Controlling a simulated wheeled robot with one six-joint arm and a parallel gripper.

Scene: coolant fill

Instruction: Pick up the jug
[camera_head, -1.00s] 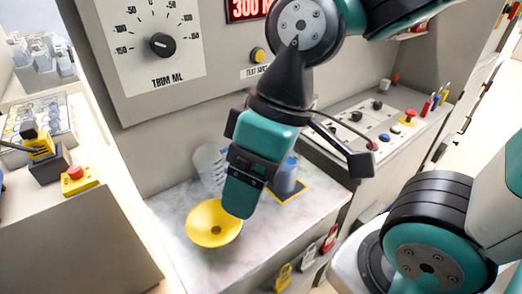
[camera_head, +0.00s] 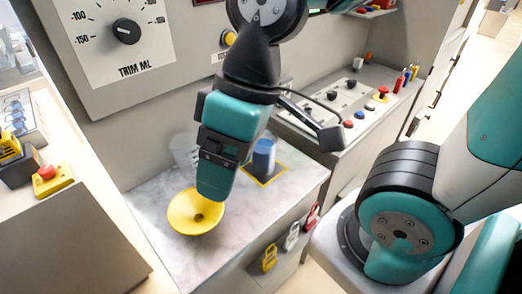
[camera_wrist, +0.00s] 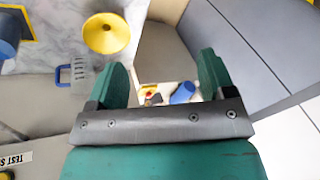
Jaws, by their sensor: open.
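The jug (camera_head: 184,149) is clear with measuring marks. It stands on the marble-patterned counter (camera_head: 155,205) against the machine wall, partly hidden behind my gripper in the head view. In the wrist view what looks like the jug (camera_wrist: 84,73), with a blue part, shows left of the fingers. My gripper (camera_head: 217,190) hangs over the counter, in front of the jug and apart from it as far as I can tell. In the wrist view my gripper (camera_wrist: 163,78) is open, with nothing between its two teal fingers.
A yellow funnel (camera_head: 195,213) lies just below my fingertips in the head view. A blue cylinder (camera_head: 263,158) stands on a yellow-edged square to the right. Padlocks (camera_head: 291,236) hang on the counter front.

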